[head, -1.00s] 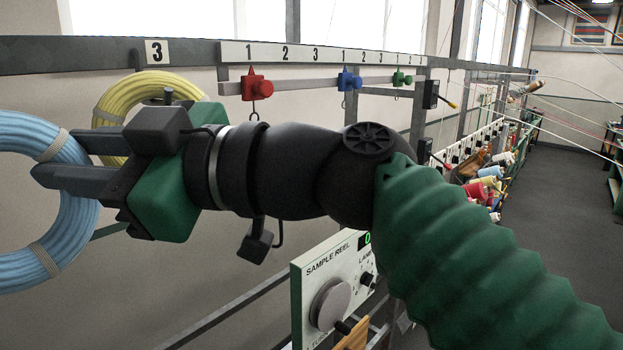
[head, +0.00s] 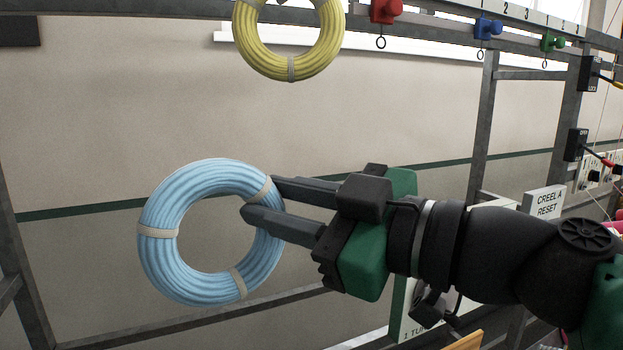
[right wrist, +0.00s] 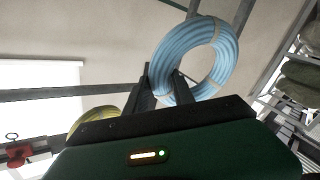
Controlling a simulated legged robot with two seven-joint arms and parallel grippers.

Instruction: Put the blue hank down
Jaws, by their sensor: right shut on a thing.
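The blue hank (head: 160,262) is a ring of light blue yarn with several pale ties. My right gripper (head: 258,201) comes in from the right and is shut on the right side of the hank, one finger in front of the ring. The hank hangs in the air, clear of the rails around it. In the right wrist view the hank (right wrist: 228,62) shows between and beyond the fingers (right wrist: 160,85). My left gripper is not in view.
A yellow hank (head: 291,68) hangs above on the upper rail. A grey post (head: 18,265) stands at left, and a lower rail (head: 165,334) runs below the hank. A "CREEL 4 RESET" sign (head: 543,202) is at right.

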